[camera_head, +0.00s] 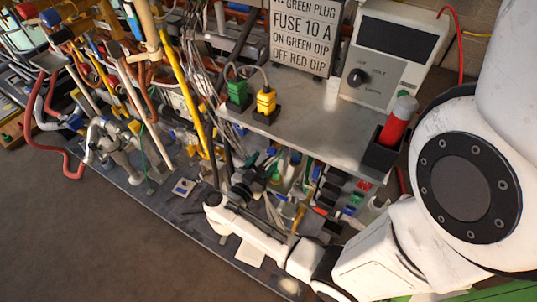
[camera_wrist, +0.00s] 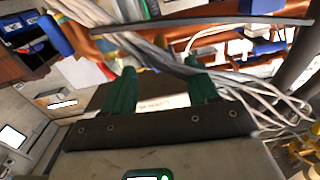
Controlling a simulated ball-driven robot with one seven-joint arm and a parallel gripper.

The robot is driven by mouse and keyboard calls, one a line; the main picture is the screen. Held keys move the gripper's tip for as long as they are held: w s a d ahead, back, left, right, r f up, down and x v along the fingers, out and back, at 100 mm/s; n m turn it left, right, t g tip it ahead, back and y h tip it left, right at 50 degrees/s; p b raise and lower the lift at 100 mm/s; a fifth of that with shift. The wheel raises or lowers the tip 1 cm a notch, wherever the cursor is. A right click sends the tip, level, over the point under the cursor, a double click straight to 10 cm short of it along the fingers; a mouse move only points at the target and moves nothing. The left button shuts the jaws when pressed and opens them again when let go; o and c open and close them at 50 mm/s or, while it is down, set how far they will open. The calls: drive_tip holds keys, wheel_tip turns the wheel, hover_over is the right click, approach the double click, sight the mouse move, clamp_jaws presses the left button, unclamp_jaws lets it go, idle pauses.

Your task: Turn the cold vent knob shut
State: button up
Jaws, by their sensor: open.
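In the wrist view my gripper (camera_wrist: 162,88) shows two green fingers standing well apart, with no object held between them. A bundle of pale cables (camera_wrist: 240,85) runs close beyond and beside the fingers. In the head view my white arm reaches in from the right, down among the pipes and fittings; I cannot make out the gripper clearly there. I cannot tell which of the small coloured fittings is the cold vent knob; none is plainly marked as such in either view. Its position relative to my gripper cannot be told.
A metal shelf (camera_head: 285,125) holds green (camera_head: 237,92) and yellow (camera_head: 266,100) plugs, a meter box (camera_head: 392,55) with a black dial, and a red-handled tool (camera_head: 396,122). Dense pipes, including a yellow one (camera_head: 187,85), crowd the left. The floor (camera_head: 85,240) at lower left is clear.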

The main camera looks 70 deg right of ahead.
sight(270, 154)
drive_tip(key=shift+x, duration=1.85)
drive_tip(key=shift+c, duration=0.2)
drive_tip(key=c, duration=1)
